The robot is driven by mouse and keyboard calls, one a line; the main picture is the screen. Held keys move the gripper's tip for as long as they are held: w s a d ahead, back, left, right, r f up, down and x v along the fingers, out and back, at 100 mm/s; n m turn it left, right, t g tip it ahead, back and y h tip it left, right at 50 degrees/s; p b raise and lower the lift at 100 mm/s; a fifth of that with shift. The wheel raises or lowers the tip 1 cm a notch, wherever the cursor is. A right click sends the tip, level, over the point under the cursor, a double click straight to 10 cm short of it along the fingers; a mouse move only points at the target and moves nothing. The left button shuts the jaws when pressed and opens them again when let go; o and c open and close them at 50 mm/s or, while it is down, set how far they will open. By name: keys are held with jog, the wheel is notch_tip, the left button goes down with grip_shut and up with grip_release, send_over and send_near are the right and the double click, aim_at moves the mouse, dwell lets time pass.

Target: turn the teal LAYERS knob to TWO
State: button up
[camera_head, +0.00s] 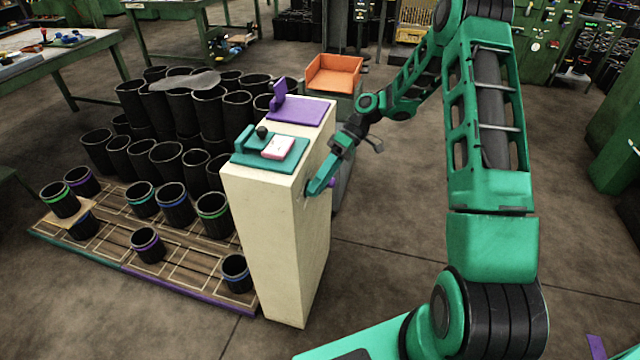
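A cream pedestal (270,230) stands in the middle. A teal bar (319,183), which looks like the teal knob, sits at the upper part of its right-hand face. I cannot read any marking or where the bar points. My gripper (344,150) is dark and small at the end of the green arm, just above and beside the teal bar. It overlaps the bar's upper end in the picture. I cannot tell whether they touch or how far apart the fingers are.
On the pedestal's top lie a teal plate (243,157) with a black ball and a pinkish-white block (278,147), and a purple plate (300,111). Many black sleeves (210,115) and a wooden pallet (110,257) stand left. An orange tray (333,75) is behind.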

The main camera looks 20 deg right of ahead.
jog(key=shift+d, duration=0.1)
jog(key=v, duration=1)
jog(key=shift+w+d+r, duration=0.2)
jog(key=shift+r, duration=0.05)
jog(key=s+d+r+m+t+h, duration=0.1)
jog(key=s+d+r+m+h, duration=0.3)
jog(key=s, duration=0.5)
jog(key=s+d+r+m+t+h, duration=0.1)
jog(key=s+r+m+t+h, duration=0.15)
jog(key=s+r+m, duration=0.4)
jog(key=s+d+m+h, duration=0.1)
jog(key=s+d+m, duration=0.1)
jog(key=s, duration=0.8)
jog(key=s+d+m+h, duration=0.1)
jog(key=s+d+m, duration=0.1)
jog(key=s, duration=0.9)
jog(key=shift+d+r+m, duration=0.25)
jog(key=shift+d+m, duration=0.1)
jog(key=shift+d, duration=0.1)
jog(key=shift+s+t+h, duration=0.15)
jog(key=shift+t+h, duration=0.1)
